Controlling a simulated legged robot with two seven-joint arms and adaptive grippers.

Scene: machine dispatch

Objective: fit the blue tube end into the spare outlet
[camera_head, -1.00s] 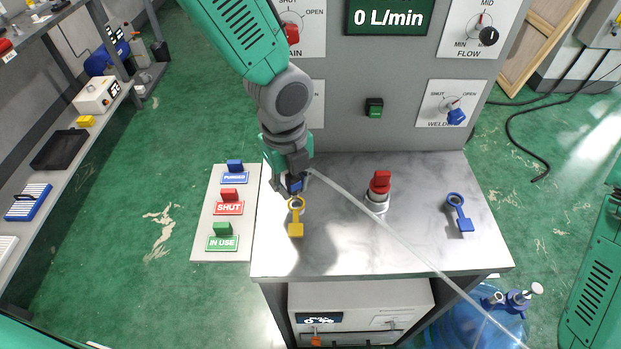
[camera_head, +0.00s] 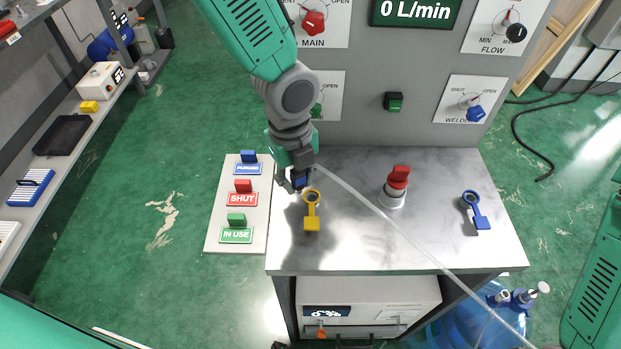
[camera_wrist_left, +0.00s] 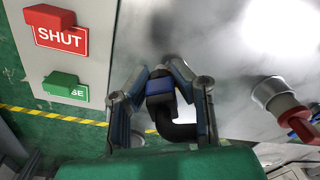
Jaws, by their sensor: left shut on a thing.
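My left gripper (camera_head: 298,184) is low over the left part of the marble bench top, shut on the blue tube end (camera_head: 301,181). In the left wrist view the blue tube end (camera_wrist_left: 160,91) sits between the fingers, with a black elbow below it. A clear tube (camera_head: 390,222) runs from the gripper to the lower right. A yellow ring tag (camera_head: 312,212) lies just in front of the gripper. A fitting with a red top (camera_head: 396,185) stands mid-bench. I cannot tell which is the spare outlet; the gripper may hide it. My right gripper is out of view.
A blue ring tag (camera_head: 476,210) lies at the bench's right. A sign board (camera_head: 214,230) with PURGED, SHUT and IN USE blocks adjoins the left edge. The valve panel (camera_head: 355,125) rises behind. A blue bottle (camera_head: 470,325) stands at lower right. Front-centre bench is clear.

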